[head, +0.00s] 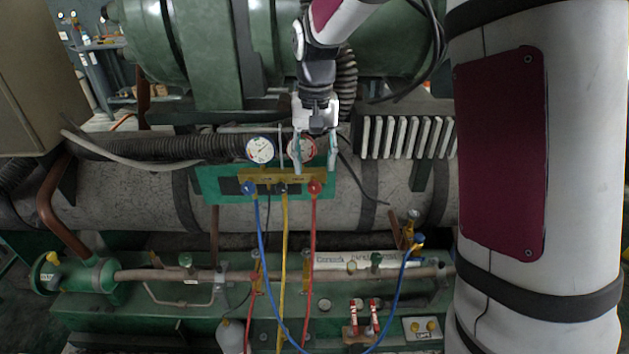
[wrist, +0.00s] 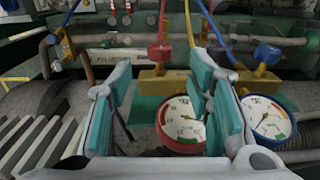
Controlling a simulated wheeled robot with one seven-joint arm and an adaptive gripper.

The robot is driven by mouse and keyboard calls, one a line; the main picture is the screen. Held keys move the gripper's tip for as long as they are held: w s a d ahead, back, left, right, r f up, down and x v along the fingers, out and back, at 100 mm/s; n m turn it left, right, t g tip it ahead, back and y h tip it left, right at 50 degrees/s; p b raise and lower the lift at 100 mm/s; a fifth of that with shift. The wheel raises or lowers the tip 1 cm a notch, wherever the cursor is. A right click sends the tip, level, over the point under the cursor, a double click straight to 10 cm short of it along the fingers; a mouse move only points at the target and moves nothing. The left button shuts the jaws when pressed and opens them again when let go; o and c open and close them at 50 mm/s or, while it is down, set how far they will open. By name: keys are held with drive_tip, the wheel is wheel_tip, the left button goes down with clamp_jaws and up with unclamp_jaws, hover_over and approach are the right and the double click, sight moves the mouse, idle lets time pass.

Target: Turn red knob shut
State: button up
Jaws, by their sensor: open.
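The red knob (head: 315,187) sits on the right end of the brass manifold (head: 270,175), on a green plate. In the wrist view the red knob (wrist: 160,52) shows beyond the fingertips, between them in the picture. My gripper (head: 315,166) is open and empty, just above the knob, its teal-padded fingers in front of the red-rimmed gauge (head: 301,150). In the wrist view my gripper (wrist: 163,72) has one finger on each side of that gauge (wrist: 182,122). I see no contact with the knob.
A blue knob (head: 250,188) and a second gauge (head: 260,149) are on the manifold's left. Blue, yellow and red hoses (head: 314,240) hang below. A finned block (head: 405,137) stands to the right. Pipes and red-handled valves (head: 364,312) lie lower down.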

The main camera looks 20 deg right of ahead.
sight(314, 183)
wheel_tip(314, 183, down, 6)
drive_tip(key=shift+f, duration=0.25)
clamp_jaws()
